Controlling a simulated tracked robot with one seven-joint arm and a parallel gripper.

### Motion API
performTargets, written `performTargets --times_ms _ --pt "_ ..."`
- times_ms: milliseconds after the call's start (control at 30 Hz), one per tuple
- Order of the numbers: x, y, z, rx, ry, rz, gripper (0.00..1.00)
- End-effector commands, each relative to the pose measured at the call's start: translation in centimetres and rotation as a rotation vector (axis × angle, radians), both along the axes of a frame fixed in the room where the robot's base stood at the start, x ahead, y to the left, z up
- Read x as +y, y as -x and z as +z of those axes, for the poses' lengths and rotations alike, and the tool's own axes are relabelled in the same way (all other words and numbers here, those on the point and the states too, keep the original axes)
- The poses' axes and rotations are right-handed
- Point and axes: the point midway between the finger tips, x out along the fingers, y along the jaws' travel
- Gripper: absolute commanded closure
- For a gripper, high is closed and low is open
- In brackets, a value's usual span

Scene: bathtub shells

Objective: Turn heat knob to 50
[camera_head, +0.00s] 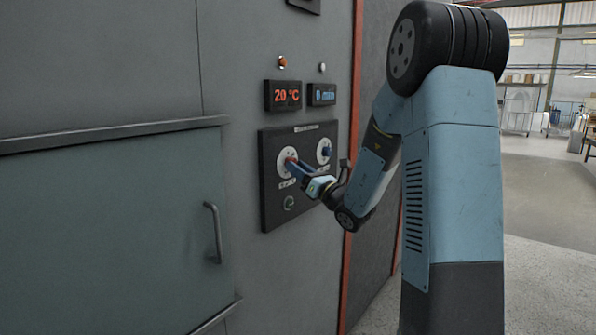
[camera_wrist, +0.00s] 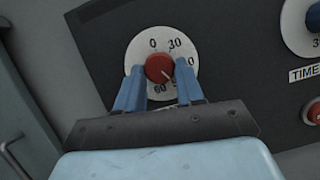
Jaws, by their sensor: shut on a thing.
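The heat knob is a red knob (camera_wrist: 159,68) on a white numbered dial (camera_wrist: 137,52) in the wrist view. In the head view its dial (camera_head: 283,158) is on the left of a dark control panel (camera_head: 270,213). My gripper (camera_wrist: 160,76) has its two blue fingers on either side of the red knob, shut on it. In the head view my gripper (camera_head: 296,167) reaches the left dial from the right. The knob's pale pointer line points to the lower right; part of the dial is hidden by the fingers. The red display (camera_head: 287,95) reads 20 °C.
A blue knob on a second dial (camera_head: 324,151) sits right of the heat dial. A blue display (camera_head: 322,94) reads 0 min. A green button (camera_head: 289,203) is below the dials. A door handle (camera_head: 213,232) sticks out at the left.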

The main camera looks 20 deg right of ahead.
Motion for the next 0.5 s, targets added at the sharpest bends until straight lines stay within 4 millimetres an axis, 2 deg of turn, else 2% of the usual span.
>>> performTargets --times_ms 33,267,500 --pt "0.22 -0.02 0.02 0.000 0.001 0.004 0.61" --pt "0.11 -0.02 0.06 -0.002 0.001 0.002 0.39" --pt "0.02 -0.01 0.06 -0.002 0.000 0.000 0.37"
